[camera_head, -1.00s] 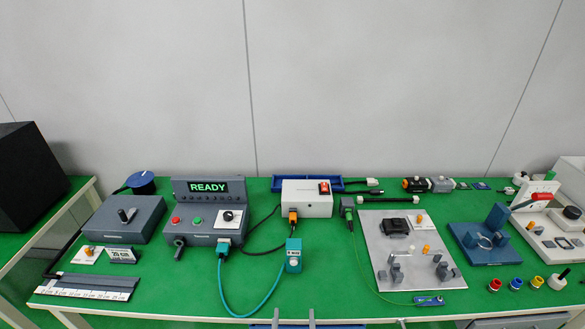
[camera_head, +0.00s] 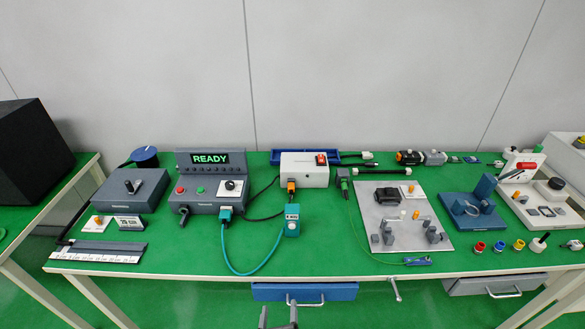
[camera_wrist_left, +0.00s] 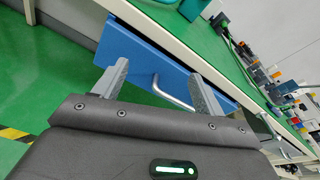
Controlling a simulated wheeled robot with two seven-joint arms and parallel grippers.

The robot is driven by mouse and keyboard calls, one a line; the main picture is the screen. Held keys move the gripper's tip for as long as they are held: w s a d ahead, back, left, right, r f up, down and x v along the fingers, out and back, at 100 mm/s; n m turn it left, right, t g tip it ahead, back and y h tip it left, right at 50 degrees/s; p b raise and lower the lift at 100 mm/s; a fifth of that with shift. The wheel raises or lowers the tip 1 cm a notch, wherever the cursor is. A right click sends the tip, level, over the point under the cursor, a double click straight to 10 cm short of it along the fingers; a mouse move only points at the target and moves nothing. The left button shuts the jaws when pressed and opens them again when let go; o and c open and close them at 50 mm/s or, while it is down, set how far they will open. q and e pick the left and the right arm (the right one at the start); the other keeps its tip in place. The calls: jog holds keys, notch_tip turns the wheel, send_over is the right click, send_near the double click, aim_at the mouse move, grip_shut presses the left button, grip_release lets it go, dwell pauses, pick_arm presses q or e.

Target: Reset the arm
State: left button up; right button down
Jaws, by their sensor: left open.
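My left gripper (camera_head: 278,316) shows at the bottom edge of the head view, with two grey fingers apart and nothing between them. In the left wrist view the same gripper (camera_wrist_left: 160,88) has its fingers spread. They point toward the blue drawer (camera_wrist_left: 140,50) under the table edge, with its silver handle (camera_wrist_left: 172,93) seen between them. In the head view the blue drawer (camera_head: 330,291) is above and beyond the fingertips; I cannot tell the exact gap. The rest of my left arm is out of the head view. My right gripper is not in view.
The green table (camera_head: 330,265) carries a control box (camera_head: 210,190) reading READY, a teal plug (camera_head: 292,220) and a grey fixture plate (camera_head: 405,240). A grey drawer (camera_head: 480,285) and a metal lever (camera_head: 395,290) are at the front edge. The green floor in front is clear.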

pick_arm(q)
jog(key=s+a+f+n+g, duration=0.3)
jog(key=s+a+f+n, duration=0.15)
jog(key=f, duration=0.35)
jog(key=s+a+f+n+g+y, duration=0.1)
jog(key=s+a+f+n+g, duration=0.1)
jog(key=s+a+f+n, duration=0.45)
jog(key=s+a+f+n+g, duration=0.2)
jog(key=a+f+n+g, duration=0.15)
jog(key=f, duration=0.65)
jog(key=s+a+f+n+g, duration=0.2)
jog(key=s+n, duration=0.3)
jog(key=s, duration=0.3)
jog(key=s+a+f+n+g, duration=0.2)
jog(key=s+a+f+n, duration=0.2)
jog(key=s, duration=0.4)
jog(key=s+a+f+n+g+b, duration=0.1)
jog(key=s+a+f+n+g, duration=0.1)
jog(key=s+n, duration=0.4)
jog(key=shift+s+a+f, duration=0.55)
jog(key=shift+s+f, duration=0.25)
jog(key=shift+s, duration=0.3)
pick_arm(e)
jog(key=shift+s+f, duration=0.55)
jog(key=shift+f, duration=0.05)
